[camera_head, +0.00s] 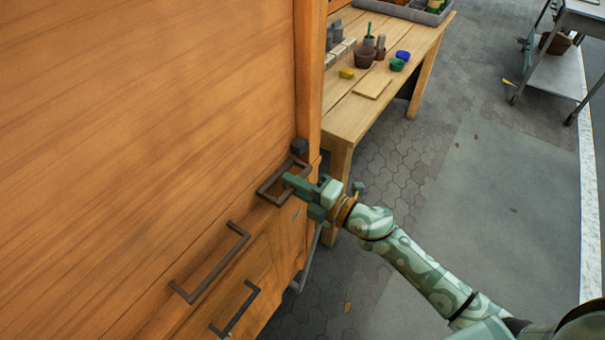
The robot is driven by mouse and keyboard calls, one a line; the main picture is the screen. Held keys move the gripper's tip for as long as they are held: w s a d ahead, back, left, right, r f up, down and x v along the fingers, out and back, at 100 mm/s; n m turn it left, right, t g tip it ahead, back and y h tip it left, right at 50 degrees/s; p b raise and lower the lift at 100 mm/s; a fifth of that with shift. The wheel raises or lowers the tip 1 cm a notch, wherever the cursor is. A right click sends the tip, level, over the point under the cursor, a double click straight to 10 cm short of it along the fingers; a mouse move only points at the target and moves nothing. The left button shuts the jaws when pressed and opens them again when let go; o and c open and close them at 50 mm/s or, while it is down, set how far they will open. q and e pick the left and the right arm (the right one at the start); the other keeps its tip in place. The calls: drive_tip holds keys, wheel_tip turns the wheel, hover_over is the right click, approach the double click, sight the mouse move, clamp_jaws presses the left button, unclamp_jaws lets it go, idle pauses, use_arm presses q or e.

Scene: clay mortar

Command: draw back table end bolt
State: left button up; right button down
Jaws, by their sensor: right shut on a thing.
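A large orange wooden panel (140,120) fills the left side of the view. My left gripper is not in view.
Two more dark handles (210,262) (236,308) stick out from the wood below. A workbench (345,115) with pots, coloured blocks and a board stands behind. A metal cart (560,70) is at the upper right. Paved floor (440,180) is open to the right.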

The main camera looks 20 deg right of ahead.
drive_tip(key=shift+s+a, duration=0.7)
drive_tip(key=shift+a, duration=0.2)
drive_tip(key=shift+f, duration=0.1)
drive_tip(key=c, duration=1.4)
unclamp_jaws()
drive_tip(key=shift+s+a, duration=0.1)
drive_tip(key=shift+o, duration=0.2)
drive_tip(key=v, duration=1.6)
drive_tip(key=shift+d+p, duration=0.2)
drive_tip(key=shift+p, duration=0.1)
drive_tip(key=shift+s, duration=0.1)
